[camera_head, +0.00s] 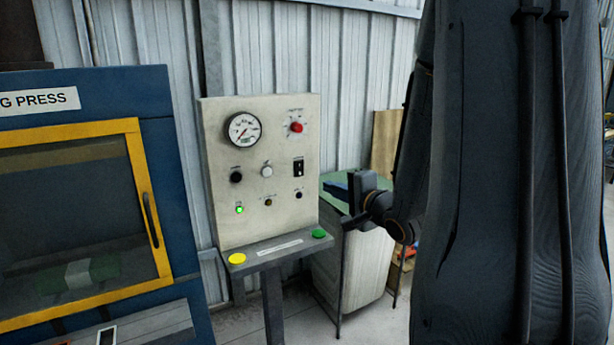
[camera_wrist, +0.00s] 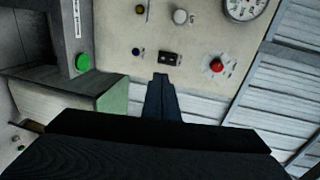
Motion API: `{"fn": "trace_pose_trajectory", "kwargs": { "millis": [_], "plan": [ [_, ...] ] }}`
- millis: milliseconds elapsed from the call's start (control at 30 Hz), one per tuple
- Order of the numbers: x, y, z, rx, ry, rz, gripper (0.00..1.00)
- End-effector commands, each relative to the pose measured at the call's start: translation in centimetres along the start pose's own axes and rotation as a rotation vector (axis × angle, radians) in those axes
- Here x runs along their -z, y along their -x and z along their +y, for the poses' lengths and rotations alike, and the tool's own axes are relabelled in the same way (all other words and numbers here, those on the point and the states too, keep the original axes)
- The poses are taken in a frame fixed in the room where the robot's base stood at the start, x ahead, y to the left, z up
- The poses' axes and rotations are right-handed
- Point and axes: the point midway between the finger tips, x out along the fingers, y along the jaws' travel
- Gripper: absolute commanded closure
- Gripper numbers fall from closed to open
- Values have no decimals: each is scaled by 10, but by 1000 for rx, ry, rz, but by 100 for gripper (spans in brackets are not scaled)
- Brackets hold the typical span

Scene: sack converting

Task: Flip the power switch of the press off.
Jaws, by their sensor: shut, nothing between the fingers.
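The press's control panel (camera_head: 222,180) is a beige upright board on a stand. Its power switch (camera_head: 298,167) looks like the small black rocker at the right side, below the red knob. In the wrist view the switch (camera_wrist: 170,58) is just beyond my fingertips, slightly to their right. I cannot tell which way the rocker is tipped. My gripper (camera_head: 328,187) is right of the panel in the head view, pointing towards it. Its fingers (camera_wrist: 160,78) are shut and empty, and appear apart from the panel.
A red knob (camera_head: 296,127), a gauge (camera_head: 243,130) and a lit green lamp (camera_head: 239,210) are on the panel. A ledge below carries yellow (camera_head: 237,258) and green (camera_head: 319,234) buttons. The blue press (camera_head: 165,150) stands left; a green-topped bin (camera_head: 350,265) stands right.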

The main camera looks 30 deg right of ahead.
Motion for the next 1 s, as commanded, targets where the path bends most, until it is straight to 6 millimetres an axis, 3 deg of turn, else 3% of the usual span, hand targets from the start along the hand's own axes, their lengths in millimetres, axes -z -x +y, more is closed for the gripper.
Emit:
{"fn": "trace_pose_trajectory", "kwargs": {
  "millis": [167,700,1000],
  "plan": [
    [1,-9,-5,23,-32,-11,100],
    [-1,-107,-7,21,-30,-9,100],
    [0,-135,-8,21,-28,-7,100]
  ]
}}
